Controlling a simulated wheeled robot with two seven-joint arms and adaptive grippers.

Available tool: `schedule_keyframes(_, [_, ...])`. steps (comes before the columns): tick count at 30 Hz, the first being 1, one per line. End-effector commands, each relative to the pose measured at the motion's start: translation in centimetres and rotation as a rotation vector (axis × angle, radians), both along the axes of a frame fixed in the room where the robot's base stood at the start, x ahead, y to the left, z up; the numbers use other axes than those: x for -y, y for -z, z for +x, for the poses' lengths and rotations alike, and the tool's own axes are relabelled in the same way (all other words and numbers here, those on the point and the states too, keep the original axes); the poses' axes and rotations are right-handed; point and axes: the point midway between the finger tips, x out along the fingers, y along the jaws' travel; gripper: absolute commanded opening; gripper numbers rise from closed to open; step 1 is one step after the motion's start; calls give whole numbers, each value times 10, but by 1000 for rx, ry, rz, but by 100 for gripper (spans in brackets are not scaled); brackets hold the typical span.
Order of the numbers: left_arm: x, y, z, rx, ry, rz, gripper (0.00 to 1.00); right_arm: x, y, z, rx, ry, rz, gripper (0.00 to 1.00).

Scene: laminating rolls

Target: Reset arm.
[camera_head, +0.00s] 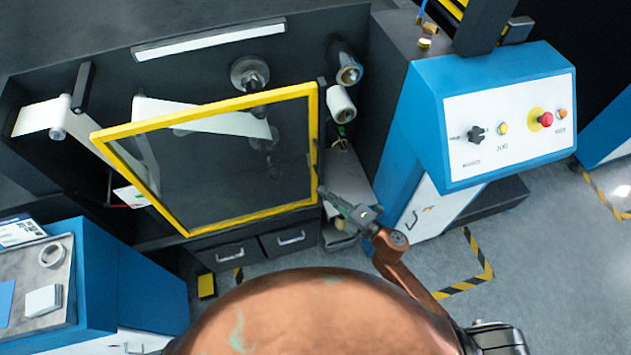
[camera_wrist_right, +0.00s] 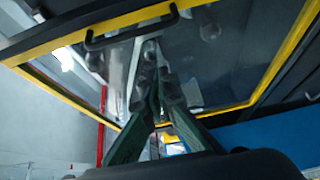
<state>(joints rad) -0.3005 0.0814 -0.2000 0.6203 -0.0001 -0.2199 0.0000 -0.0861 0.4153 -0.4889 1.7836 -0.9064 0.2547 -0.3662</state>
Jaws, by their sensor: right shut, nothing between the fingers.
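My right gripper (camera_head: 325,193) reaches in from the lower right in the head view. Its tips are close to the lower right corner of the yellow-framed clear guard door (camera_head: 218,222). In the right wrist view, the two green fingers (camera_wrist_right: 158,108) meet at their tips with nothing between them. The yellow frame (camera_wrist_right: 55,88) and its black handle (camera_wrist_right: 131,28) lie beyond and above the fingers there. I cannot tell whether the gripper touches the door. The door stands at an angle in front of the dark machine. My left gripper is not in view.
A blue control console (camera_head: 425,120) with a red button (camera_head: 546,119) stands to the right. White rolls (camera_head: 341,103) sit on the machine beside the door. A blue cabinet (camera_head: 120,285) stands at lower left. Grey floor (camera_head: 545,240) is open at the right.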

Motion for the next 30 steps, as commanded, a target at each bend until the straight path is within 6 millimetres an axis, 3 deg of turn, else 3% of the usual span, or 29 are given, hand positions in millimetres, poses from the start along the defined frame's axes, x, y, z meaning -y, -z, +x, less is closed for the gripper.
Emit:
schedule_keyframes(7, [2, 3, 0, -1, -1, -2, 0, 19, 0, -22, 0, -1, 1, 0])
schedule_keyframes(16, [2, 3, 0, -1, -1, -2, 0, 23, -1, -25, 1, 0, 2, 0])
schedule_keyframes(19, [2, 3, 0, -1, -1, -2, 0, 28, 9, -22, -24, 18, 10, 0])
schedule_keyframes(23, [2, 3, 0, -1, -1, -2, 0, 54, 54, -8, -140, 101, 52, 0])
schedule_keyframes(27, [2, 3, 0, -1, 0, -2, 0, 103, 137, 2, -346, 256, 133, 0])
schedule_keyframes(30, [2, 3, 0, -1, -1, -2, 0, 139, 202, -4, -497, 378, 194, 0])
